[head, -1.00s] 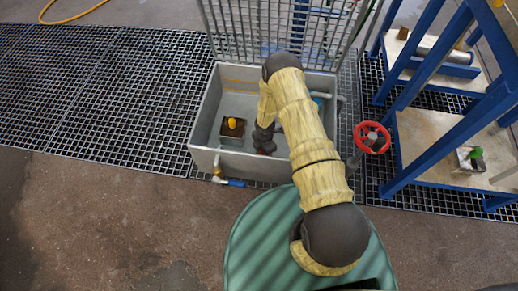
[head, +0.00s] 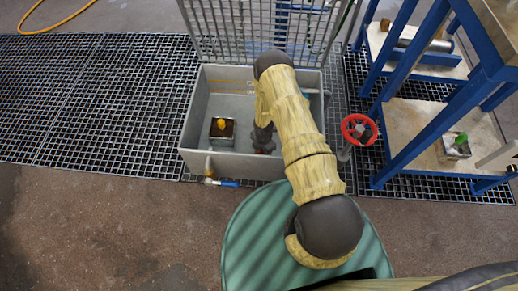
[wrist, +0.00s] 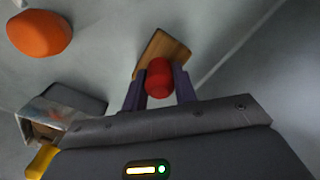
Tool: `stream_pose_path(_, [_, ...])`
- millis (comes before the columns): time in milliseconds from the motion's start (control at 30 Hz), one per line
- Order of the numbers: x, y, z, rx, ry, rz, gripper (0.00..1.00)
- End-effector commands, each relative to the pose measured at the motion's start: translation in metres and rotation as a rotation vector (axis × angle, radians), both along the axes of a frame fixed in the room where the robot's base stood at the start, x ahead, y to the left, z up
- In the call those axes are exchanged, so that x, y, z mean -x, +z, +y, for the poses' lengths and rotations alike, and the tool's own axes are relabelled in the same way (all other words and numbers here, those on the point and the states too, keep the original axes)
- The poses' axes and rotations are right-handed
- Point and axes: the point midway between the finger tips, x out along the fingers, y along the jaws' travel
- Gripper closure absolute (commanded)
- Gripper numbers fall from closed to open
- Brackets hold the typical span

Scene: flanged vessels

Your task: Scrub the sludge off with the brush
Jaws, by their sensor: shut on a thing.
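My gripper (wrist: 159,88) is shut on the red knob (wrist: 159,76) of a brush, whose wooden block (wrist: 164,48) shows just beyond the fingers. The bristles are hidden. In the head view my gripper (head: 262,138) is low inside a grey tank (head: 228,165), partly hidden by my arm. To its left on the tank floor sits a small dark brown-topped block with a yellow knob (head: 221,126), apart from the gripper. In the wrist view the yellow knob (wrist: 41,161) shows at the lower left. I cannot clearly tell where the sludge is.
An orange rounded object (wrist: 38,32) shows at upper left in the wrist view. A barred grid (head: 255,30) stands behind the tank. A red handwheel (head: 358,130) and blue rack (head: 430,140) are at the right. The left grating (head: 90,100) is clear.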

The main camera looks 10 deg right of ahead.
Motion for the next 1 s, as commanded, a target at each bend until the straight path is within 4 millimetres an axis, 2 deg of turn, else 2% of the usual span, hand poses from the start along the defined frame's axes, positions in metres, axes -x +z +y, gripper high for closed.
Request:
stream_pose_path(33, [0.006, -0.002, -0.009, 0.012, -0.004, 0.012, 1.00])
stream_pose_path(133, [0.007, -0.002, -0.013, 0.010, -0.004, 0.012, 1.00])
stream_pose_path(533, [0.007, 0.000, -0.015, 0.010, -0.003, 0.008, 1.00])
stream_pose_path(1000, [0.003, 0.040, -0.011, 0.003, 0.000, 0.001, 1.00])
